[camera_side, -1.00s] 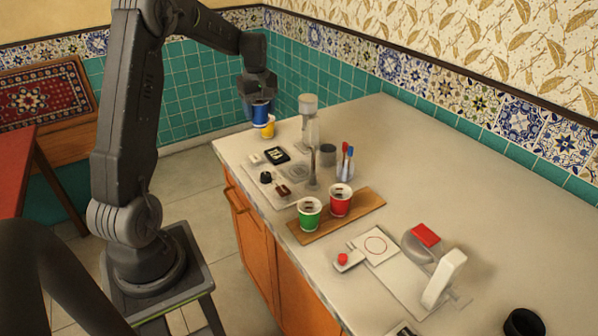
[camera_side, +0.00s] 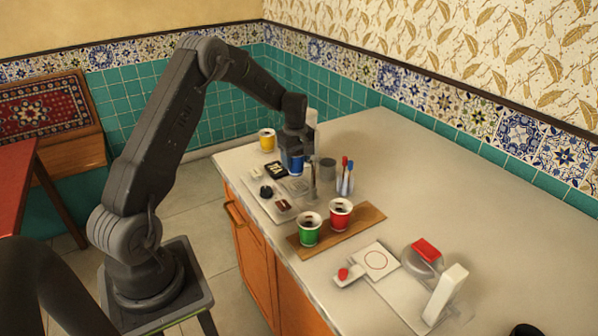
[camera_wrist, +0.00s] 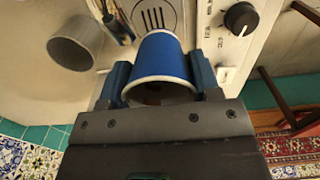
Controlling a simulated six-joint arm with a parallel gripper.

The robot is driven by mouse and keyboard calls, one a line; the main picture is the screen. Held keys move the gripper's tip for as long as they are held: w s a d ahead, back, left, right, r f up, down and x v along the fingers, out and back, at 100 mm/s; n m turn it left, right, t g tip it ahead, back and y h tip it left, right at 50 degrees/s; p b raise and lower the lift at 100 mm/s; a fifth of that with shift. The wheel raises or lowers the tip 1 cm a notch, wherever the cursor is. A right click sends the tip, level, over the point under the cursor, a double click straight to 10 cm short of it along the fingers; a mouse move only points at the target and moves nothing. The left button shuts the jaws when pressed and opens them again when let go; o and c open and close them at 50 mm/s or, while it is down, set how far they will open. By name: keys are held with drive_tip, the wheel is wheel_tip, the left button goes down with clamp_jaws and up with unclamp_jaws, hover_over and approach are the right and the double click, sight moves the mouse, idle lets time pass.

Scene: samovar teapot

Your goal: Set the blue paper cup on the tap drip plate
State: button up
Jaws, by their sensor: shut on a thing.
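The blue paper cup (camera_side: 294,163) is upright in my gripper (camera_side: 291,152), which is shut on it. In the wrist view the cup (camera_wrist: 162,58) sits between the two fingers of my gripper (camera_wrist: 160,82), with its white rim toward the camera. The slotted drip plate (camera_wrist: 158,14) shows just beyond the cup's base in the wrist view. In the side view the cup is over or close to the plate area, beside the thin tap post (camera_side: 312,178). I cannot tell whether the cup's base touches the plate.
A grey metal cup (camera_side: 327,170) and a holder with red and blue sticks (camera_side: 345,180) stand to the right. A green cup (camera_side: 309,230) and a red cup (camera_side: 340,214) stand on a wooden board (camera_side: 371,217) in front. A yellow cup (camera_side: 267,140) stands at the back left.

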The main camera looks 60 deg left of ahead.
sight(299, 171)
drive_tip(key=shift+w+d+f, duration=0.3)
drive_tip(key=shift+w+f, duration=0.05)
drive_tip(key=shift+w, duration=0.1)
drive_tip(key=shift+f, duration=1.95)
drive_tip(key=shift+f, duration=0.1)
drive_tip(key=o, duration=0.7)
drive_tip(key=shift+c, duration=0.2)
